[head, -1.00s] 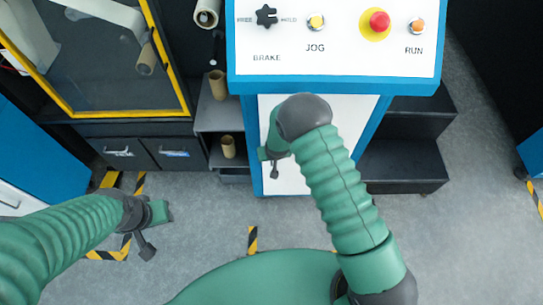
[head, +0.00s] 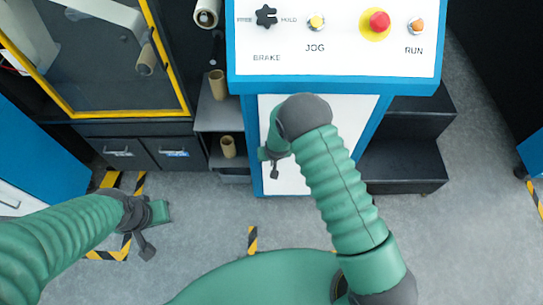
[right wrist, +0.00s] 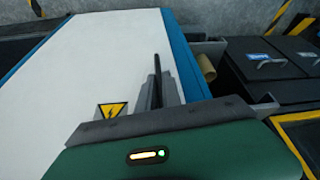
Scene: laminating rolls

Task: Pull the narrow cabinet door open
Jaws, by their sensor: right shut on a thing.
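The narrow cabinet door (head: 300,180) is a white panel in a blue frame below the control console. It fills the left of the right wrist view (right wrist: 90,65) and bears a yellow warning sticker (right wrist: 112,109). A slim dark upright handle (right wrist: 156,68) stands near its blue-edged side. My right gripper (head: 275,163) is at the door's left part in the head view, partly hidden by my arm. Its fingers (right wrist: 160,92) are shut around the handle. I see no clear gap at the door's edge. My left gripper (head: 158,229) hangs over the floor, away from the door; its jaw gap is unclear.
The console (head: 335,40) with knobs and a red button overhangs the door. Dark steps (head: 402,165) stand to its right, and shelves with cardboard cores (head: 228,147) to its left. Dark drawers (head: 175,153) lie farther left. The grey floor in front is mostly clear.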

